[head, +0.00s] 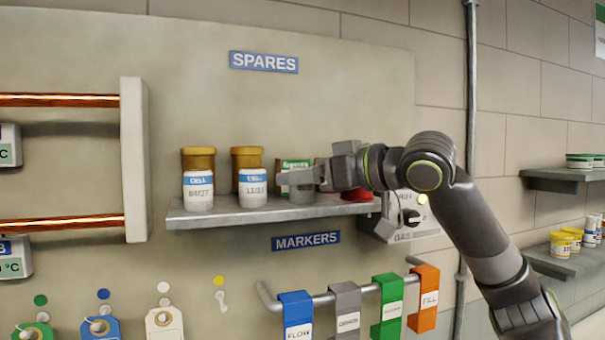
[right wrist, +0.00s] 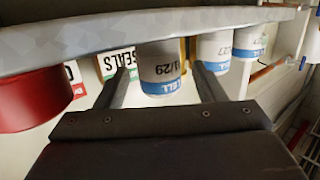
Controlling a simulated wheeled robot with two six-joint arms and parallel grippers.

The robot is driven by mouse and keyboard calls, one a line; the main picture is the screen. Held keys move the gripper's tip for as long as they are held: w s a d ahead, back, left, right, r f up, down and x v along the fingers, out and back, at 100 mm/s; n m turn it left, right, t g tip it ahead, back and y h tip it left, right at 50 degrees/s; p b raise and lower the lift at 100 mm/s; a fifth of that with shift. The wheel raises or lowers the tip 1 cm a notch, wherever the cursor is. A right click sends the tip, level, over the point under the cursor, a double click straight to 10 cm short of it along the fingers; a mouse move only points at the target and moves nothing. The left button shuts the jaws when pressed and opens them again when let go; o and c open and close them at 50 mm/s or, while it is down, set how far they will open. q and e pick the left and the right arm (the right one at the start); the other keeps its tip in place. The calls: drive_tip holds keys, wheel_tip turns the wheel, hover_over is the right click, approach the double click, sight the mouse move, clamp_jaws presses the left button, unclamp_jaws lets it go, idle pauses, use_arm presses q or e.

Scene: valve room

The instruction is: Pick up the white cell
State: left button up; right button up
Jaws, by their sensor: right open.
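Two white cells with blue bands stand upright on the SPARES shelf (head: 180,216). The left white cell (head: 198,190) reads /27, and the middle white cell (head: 252,189) reads 11/29. A gap to the fingers is hard to judge. My left gripper is out of view.
Amber jars (head: 198,158) stand behind the cells. A red item (right wrist: 34,98) sits at the shelf's right end. Coloured tags hang on a rail below the MARKERS sign (head: 306,241).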

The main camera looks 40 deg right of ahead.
drive_tip(key=shift+p+x, duration=0.7)
drive_tip(key=shift+x, duration=0.85)
drive_tip(key=shift+s, duration=0.1)
drive_tip(key=shift+c, duration=0.3)
drive_tip(key=c, duration=0.9)
drive_tip(key=shift+c, duration=0.6)
drive_tip(key=shift+r, duration=0.1)
